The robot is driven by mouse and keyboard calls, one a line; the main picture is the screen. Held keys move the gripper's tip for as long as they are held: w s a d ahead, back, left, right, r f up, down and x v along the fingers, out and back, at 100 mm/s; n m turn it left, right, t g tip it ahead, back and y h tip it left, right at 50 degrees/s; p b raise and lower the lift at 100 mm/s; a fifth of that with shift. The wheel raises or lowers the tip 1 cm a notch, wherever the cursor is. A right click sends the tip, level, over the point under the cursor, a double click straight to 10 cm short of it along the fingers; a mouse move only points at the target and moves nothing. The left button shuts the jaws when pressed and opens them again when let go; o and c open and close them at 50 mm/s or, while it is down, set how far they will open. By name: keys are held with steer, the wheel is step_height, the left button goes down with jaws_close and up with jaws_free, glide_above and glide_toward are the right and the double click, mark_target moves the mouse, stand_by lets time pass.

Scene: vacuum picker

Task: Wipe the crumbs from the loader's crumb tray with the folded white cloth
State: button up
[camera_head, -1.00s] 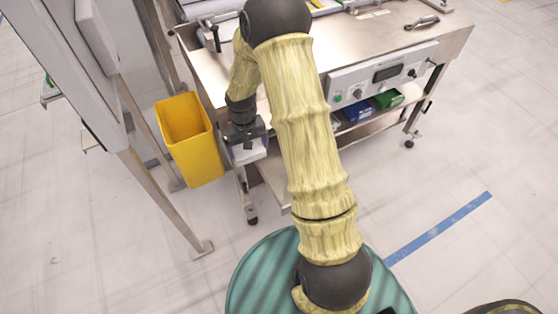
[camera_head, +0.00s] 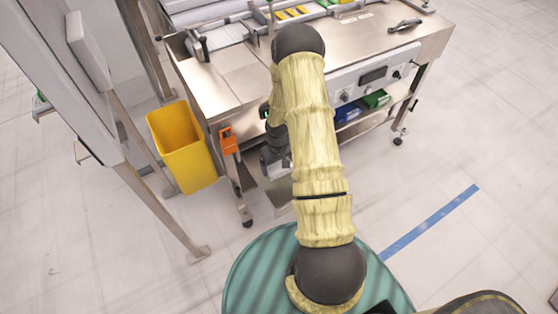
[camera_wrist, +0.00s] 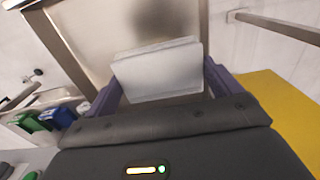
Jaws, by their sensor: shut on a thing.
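My gripper (camera_wrist: 160,85) is shut on the folded white cloth (camera_wrist: 158,68), which sits between its purple-blue fingers in the wrist view. In the head view my gripper (camera_head: 275,158) is beside the front of the steel table, low and partly hidden by my arm. Beyond the cloth in the wrist view is a flat steel surface (camera_wrist: 95,25) with a dark shadow on it. I cannot tell whether this is the crumb tray, and I make out no crumbs.
A yellow bin (camera_head: 182,150) stands left. Blue (camera_head: 348,113) and green (camera_head: 377,99) bins sit under the control panel. Floor at right is clear.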

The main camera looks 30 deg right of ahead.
steer(key=shift+d+f, duration=0.1)
steer(key=shift+f, duration=0.1)
steer(key=shift+f, duration=0.1)
